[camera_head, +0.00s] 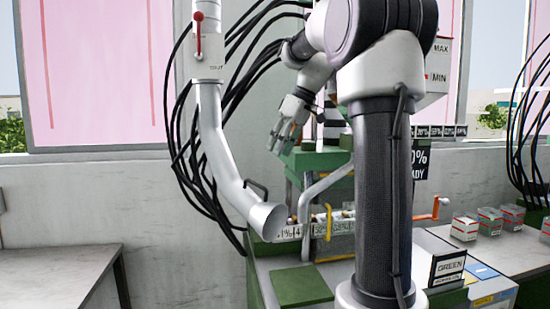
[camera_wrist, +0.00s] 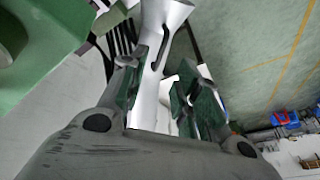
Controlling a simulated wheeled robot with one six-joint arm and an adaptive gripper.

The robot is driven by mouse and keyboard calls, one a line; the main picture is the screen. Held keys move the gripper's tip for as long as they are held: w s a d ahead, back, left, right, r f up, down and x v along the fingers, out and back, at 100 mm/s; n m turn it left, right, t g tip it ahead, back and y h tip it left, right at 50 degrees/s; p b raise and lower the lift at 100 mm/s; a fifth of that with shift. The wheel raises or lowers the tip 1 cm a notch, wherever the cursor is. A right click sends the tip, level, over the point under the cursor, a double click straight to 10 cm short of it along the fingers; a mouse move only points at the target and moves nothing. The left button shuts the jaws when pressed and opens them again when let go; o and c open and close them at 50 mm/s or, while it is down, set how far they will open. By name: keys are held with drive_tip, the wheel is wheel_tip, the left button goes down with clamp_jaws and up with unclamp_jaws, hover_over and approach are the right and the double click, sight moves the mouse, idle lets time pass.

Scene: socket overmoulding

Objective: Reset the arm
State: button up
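My gripper (camera_head: 283,138) is raised at the back of the green machine (camera_head: 302,284), left of my thick arm links in the head view. In the wrist view my gripper (camera_wrist: 168,88) has its two fingers apart, with no object seen held between them. A pale pipe (camera_wrist: 166,30) shows through the gap, apparently beyond the fingers. Part of my arm hides the middle of the machine in the head view.
A grey pipe (camera_head: 222,150) with a red lever hangs left of my gripper, beside black cables (camera_head: 185,150). A bench (camera_head: 60,270) at left looks bare. Small boxes (camera_head: 490,222) stand on the right bench.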

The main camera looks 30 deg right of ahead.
drive_tip(key=shift+s, duration=0.15)
idle(0.4)
drive_tip(key=s+a+f+m+h, duration=0.1)
drive_tip(key=s+a+f, duration=0.1)
drive_tip(key=s+f, duration=0.3)
drive_tip(key=s+a+f+m+h, duration=0.1)
drive_tip(key=s+f, duration=0.4)
drive_tip(key=s, duration=0.6)
drive_tip(key=s+a+f+m+t+h, duration=0.1)
drive_tip(key=s+a+f+m, duration=0.1)
drive_tip(key=s+f, duration=0.3)
drive_tip(key=s+a, duration=0.1)
drive_tip(key=s, duration=0.2)
drive_tip(key=shift+s+f+m+h, duration=0.25)
drive_tip(key=shift+m+h, duration=0.05)
drive_tip(key=shift+h, duration=0.1)
